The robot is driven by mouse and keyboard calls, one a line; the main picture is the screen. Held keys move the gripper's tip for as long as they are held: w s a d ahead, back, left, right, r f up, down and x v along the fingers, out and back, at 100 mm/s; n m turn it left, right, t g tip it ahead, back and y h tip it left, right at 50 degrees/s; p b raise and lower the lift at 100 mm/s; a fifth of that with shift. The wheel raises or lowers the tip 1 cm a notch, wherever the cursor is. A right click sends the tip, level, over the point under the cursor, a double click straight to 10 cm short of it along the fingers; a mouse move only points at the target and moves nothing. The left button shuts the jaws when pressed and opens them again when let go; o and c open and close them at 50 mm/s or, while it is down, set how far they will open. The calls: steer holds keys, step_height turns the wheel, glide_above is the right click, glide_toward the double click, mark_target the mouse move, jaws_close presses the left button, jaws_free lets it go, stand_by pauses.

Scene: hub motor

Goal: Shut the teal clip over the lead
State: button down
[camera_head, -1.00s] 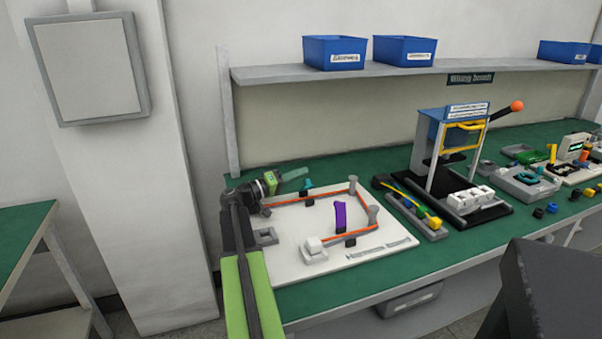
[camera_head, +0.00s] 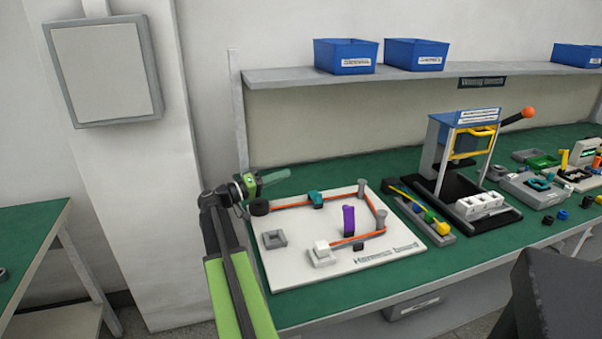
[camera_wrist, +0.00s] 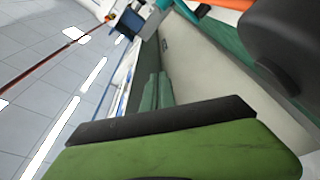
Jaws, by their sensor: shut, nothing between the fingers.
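The teal clip (camera_head: 316,199) is on the white harness board (camera_head: 290,270), near its far edge. Its teal part lies low across the orange lead (camera_head: 288,206) and looks folded down, though it is small in the picture. The orange lead runs along the far side of the board, round the grey posts and back to the white connector (camera_head: 321,251). My gripper (camera_head: 274,177) is shut and empty, above the bench to the left of the clip and apart from it. The wrist view shows a large green finger (camera_wrist: 180,150) close up; I cannot make out the clip there.
A purple clip (camera_head: 348,220) stands upright at the board's middle. A grey square holder (camera_head: 274,239) sits on the board's left. A grey tray (camera_head: 425,218) and a press with an orange-knobbed lever (camera_head: 529,113) stand to the right. A shelf (camera_head: 290,82) with blue bins runs behind.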

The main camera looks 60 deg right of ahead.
steer(key=v, duration=0.3)
steer(key=b+v, duration=0.1)
steer(key=v, duration=0.2)
steer(key=w+d+f+v, duration=0.1)
steer(key=v, duration=0.3)
steer(key=shift+w, duration=0.1)
steer(key=w+a+f+n+t, duration=0.2)
steer(key=w+a+f+t, duration=0.3)
steer(key=a, duration=0.5)
steer(key=w+a+f+n+t, duration=0.2)
steer(key=w+a+n, duration=0.1)
steer(key=w+a, duration=0.5)
steer(key=s+a+f+n+t+y, duration=0.1)
steer(key=a+f+n+t+y, duration=0.15)
steer(key=a+f+y, duration=0.7)
steer(key=s+a+f+n+t, duration=0.1)
steer(key=s+a+f+n, duration=0.2)
steer(key=a, duration=1.3)
steer(key=a+f+n+t+y, duration=0.1)
steer(key=a+f+n+y, duration=0.35)
steer(key=a, duration=0.75)
step_height(320, 180, up, 19)
steer(key=a+y+p, duration=0.1)
steer(key=p, duration=2)
